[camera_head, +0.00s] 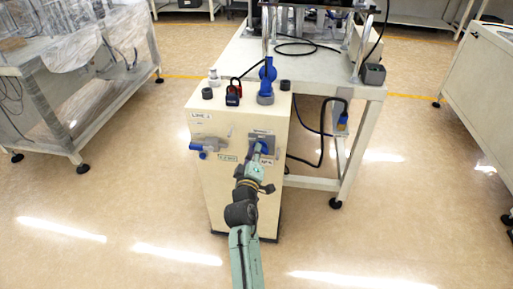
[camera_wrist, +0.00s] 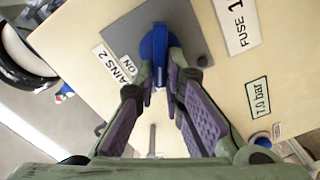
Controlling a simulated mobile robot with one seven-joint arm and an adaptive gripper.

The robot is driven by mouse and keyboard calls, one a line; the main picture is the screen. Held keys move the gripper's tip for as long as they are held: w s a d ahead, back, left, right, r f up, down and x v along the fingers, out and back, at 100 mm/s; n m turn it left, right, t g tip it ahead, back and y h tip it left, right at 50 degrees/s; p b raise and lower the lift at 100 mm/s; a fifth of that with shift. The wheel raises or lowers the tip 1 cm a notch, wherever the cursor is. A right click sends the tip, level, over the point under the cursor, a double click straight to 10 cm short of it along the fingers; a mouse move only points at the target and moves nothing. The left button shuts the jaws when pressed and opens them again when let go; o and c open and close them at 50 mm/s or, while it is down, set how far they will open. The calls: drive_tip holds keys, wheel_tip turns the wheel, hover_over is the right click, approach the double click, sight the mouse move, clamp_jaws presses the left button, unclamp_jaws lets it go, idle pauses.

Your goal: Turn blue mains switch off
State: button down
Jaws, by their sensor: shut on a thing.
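The blue mains switch (camera_wrist: 160,45) sits on a grey plate (camera_wrist: 190,35) on the front of the cream cabinet, beside a "MAINS 2" label and an "ON" label. My gripper (camera_wrist: 161,75) points at the cabinet front, with its two fingers on either side of the blue handle and shut on it. In the head view the gripper (camera_head: 258,160) reaches the right part of the cabinet front and partly hides the switch (camera_head: 262,147). A second switch with a blue part (camera_head: 205,147) is on the left of the same front, under a label.
The cream cabinet (camera_head: 212,185) stands beside a white table (camera_head: 330,75). On its top are a blue upright fitting (camera_head: 267,75), a dark padlock-like item (camera_head: 232,95) and small knobs. Cables hang at its right.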

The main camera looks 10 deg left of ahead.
drive_tip(key=n+p, duration=0.1)
drive_tip(key=n, duration=0.1)
drive_tip(key=n+p, duration=0.1)
drive_tip(key=n, duration=0.2)
drive_tip(key=shift+a+f+n+p, duration=0.1)
drive_tip(key=shift+f+n+p, duration=0.2)
drive_tip(key=shift+p, duration=0.1)
drive_tip(key=shift+f, duration=0.1)
idle(0.3)
drive_tip(key=c, duration=1.7)
unclamp_jaws()
drive_tip(key=s, duration=0.7)
drive_tip(key=shift+s, duration=0.3)
